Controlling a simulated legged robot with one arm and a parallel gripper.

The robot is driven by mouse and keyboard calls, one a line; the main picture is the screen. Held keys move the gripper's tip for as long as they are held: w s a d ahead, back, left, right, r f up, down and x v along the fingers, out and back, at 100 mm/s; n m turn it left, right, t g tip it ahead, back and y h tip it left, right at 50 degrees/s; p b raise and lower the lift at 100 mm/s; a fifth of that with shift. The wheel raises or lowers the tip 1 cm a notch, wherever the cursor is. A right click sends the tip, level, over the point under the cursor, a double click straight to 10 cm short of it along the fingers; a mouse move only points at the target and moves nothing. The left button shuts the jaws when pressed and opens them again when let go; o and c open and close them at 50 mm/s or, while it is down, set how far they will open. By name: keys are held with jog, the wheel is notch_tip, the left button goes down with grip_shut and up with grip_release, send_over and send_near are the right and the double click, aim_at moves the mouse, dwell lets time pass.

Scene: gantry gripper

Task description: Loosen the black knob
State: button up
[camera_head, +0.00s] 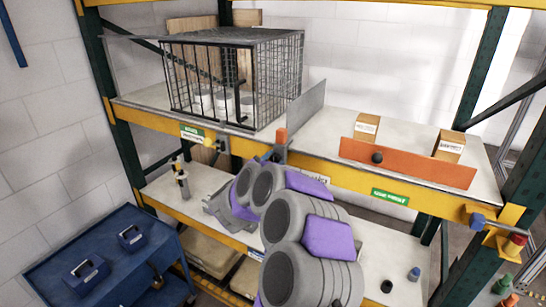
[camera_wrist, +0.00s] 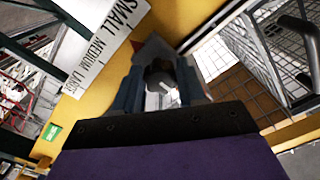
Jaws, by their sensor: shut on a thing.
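My arm, grey with purple covers, reaches up to the front edge of the upper shelf in the head view. My gripper (camera_head: 277,153) is at the yellow beam, below a small orange piece (camera_head: 282,135) and the grey upright plate (camera_head: 306,102). In the wrist view, my gripper's two fingers (camera_wrist: 160,84) close around a dark, rounded black knob (camera_wrist: 160,75), with the yellow beam behind. The fingers partly cover it. In the head view, this gripped knob is hidden. Another black knob (camera_head: 377,157) shows on the orange panel (camera_head: 425,170), apart from my gripper.
A wire cage (camera_head: 235,75) stands left on the upper shelf. Two small boxes (camera_head: 367,126) stand behind the orange panel. A size label (camera_wrist: 112,40) lies beside my gripper on the beam. A blue cart (camera_head: 110,260) stands lower left.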

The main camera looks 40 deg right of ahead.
dwell(0.6)
jog(key=o, duration=1)
jog(key=shift+r, duration=0.1)
jog(key=shift+o, duration=0.2)
jog(key=b+v, duration=0.2)
jog(key=v, duration=1.5)
jog(key=shift+a+b, duration=0.2)
jog(key=shift+b, duration=0.2)
